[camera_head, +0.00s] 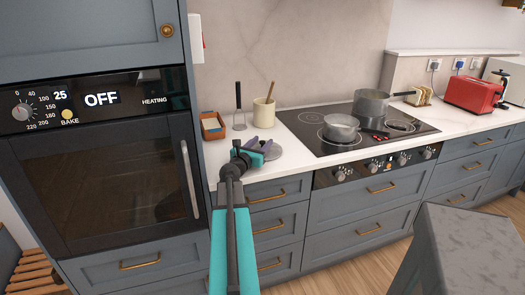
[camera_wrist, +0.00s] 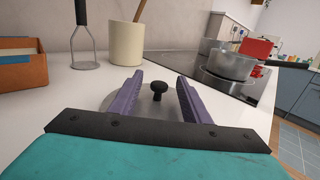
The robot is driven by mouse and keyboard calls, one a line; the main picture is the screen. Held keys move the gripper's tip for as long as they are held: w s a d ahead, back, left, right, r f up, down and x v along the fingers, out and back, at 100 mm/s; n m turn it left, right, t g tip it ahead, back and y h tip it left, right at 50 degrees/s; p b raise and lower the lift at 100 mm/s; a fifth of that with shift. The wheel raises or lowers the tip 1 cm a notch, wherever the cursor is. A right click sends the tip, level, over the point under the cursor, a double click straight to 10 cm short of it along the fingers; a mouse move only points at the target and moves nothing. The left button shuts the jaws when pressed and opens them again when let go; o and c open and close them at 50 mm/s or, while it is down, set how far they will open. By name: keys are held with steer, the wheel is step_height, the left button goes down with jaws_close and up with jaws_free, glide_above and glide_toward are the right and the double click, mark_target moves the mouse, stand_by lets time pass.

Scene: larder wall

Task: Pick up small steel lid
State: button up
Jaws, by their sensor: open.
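The small steel lid (camera_wrist: 117,102) lies flat on the white counter, with its black knob (camera_wrist: 158,90) standing up in the middle. In the head view, part of the lid (camera_head: 272,152) shows beside my gripper (camera_head: 260,145). In the wrist view, my gripper (camera_wrist: 157,84) is open, with its two purple fingers on either side of the knob and a gap on each side. The near part of the lid is hidden behind the fingers and the dark gripper bar.
Behind the lid stand a cream crock (camera_head: 264,113), a masher (camera_head: 239,108) and a brown box (camera_head: 212,126). To the right is the black hob (camera_head: 322,146) with a small pot (camera_head: 340,130) and a larger pot (camera_head: 371,102). A tall oven (camera_head: 105,160) stands left.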

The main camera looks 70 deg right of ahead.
steer(key=shift+s+d, duration=0.1)
steer(key=shift+d, duration=0.55)
jaws_close()
steer(key=shift+r, duration=0.1)
